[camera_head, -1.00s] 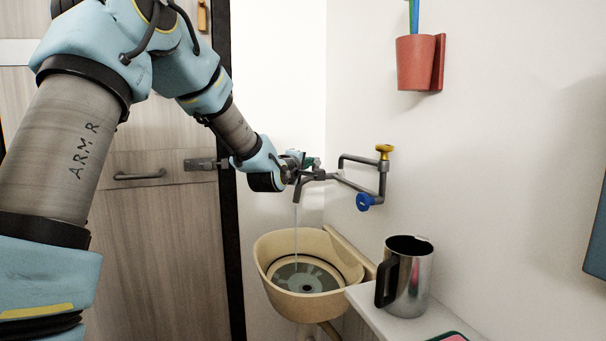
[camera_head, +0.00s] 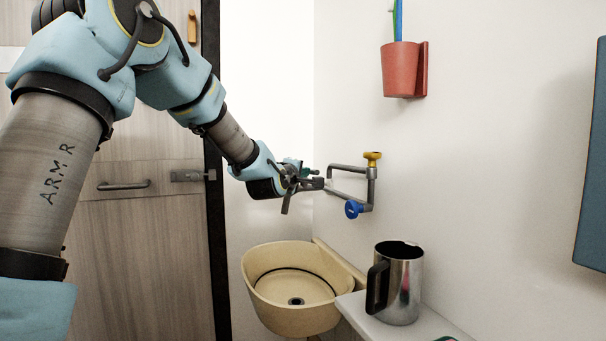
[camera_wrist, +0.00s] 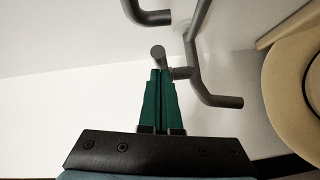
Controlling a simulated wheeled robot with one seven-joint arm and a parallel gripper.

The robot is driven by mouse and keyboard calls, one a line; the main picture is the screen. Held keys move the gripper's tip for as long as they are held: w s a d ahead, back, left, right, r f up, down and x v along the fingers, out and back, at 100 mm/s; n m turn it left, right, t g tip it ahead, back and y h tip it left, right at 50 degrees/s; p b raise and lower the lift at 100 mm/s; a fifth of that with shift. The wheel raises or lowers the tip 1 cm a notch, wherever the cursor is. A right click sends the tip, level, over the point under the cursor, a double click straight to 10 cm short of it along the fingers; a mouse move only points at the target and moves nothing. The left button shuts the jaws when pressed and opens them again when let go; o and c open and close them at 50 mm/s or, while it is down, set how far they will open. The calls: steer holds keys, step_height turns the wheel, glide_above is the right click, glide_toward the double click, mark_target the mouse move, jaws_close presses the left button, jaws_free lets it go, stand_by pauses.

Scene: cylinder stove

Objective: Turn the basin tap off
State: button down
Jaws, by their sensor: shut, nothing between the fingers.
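The grey pipe tap (camera_head: 347,169) is on the white wall above the basin, with a yellow knob (camera_head: 372,157) on top and a blue knob (camera_head: 354,209) below. No water stream shows under it. The beige basin (camera_head: 262,282) is below, with a dark drain and no visible water. My gripper (camera_head: 310,174) is at the tap's left end. In the wrist view, its green fingers (camera_wrist: 160,76) are together and empty, their tips close to a short grey rod end (camera_wrist: 158,53); I cannot tell if they touch. A bent grey pipe (camera_wrist: 217,101) passes right of the fingers.
A steel mug (camera_head: 405,285) with a dark handle stands on the white ledge (camera_head: 432,327) right of the basin. A red cup (camera_head: 402,70) hangs on the wall above. A blue-grey panel (camera_head: 594,170) is at far right, and a wooden door (camera_head: 140,250) at left.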

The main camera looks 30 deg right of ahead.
steer(key=shift+s+d+r, duration=0.15)
steer(key=shift+s+d, duration=0.25)
steer(key=shift+d, duration=0.05)
steer(key=w+a+f+b+v, duration=0.1)
steer(key=b+v, duration=0.1)
steer(key=v, duration=0.9)
steer(key=w+a+f+m+g+y+p, duration=0.15)
steer(key=a+f+y, duration=0.35)
steer(key=a, duration=0.5)
steer(key=w+a+f+m+g+y+p, duration=0.1)
steer(key=a+f+m+y+p, duration=0.15)
steer(key=a+f, duration=0.5)
steer(key=s+a+f+m+g+y+p, duration=0.1)
steer(key=s+a+f+g+y, duration=0.1)
steer(key=s+a, duration=0.6)
steer(key=s+a+f+m+g+y+p, duration=0.2)
steer(key=s+a, duration=0.5)
steer(key=a, duration=0.6)
steer(key=f+g+y, duration=0.1)
steer(key=f+g, duration=0.1)
steer(key=g, duration=0.1)
steer(key=shift+s+a, duration=0.3)
steer(key=shift+s, duration=0.1)
steer(key=shift+g, duration=0.25)
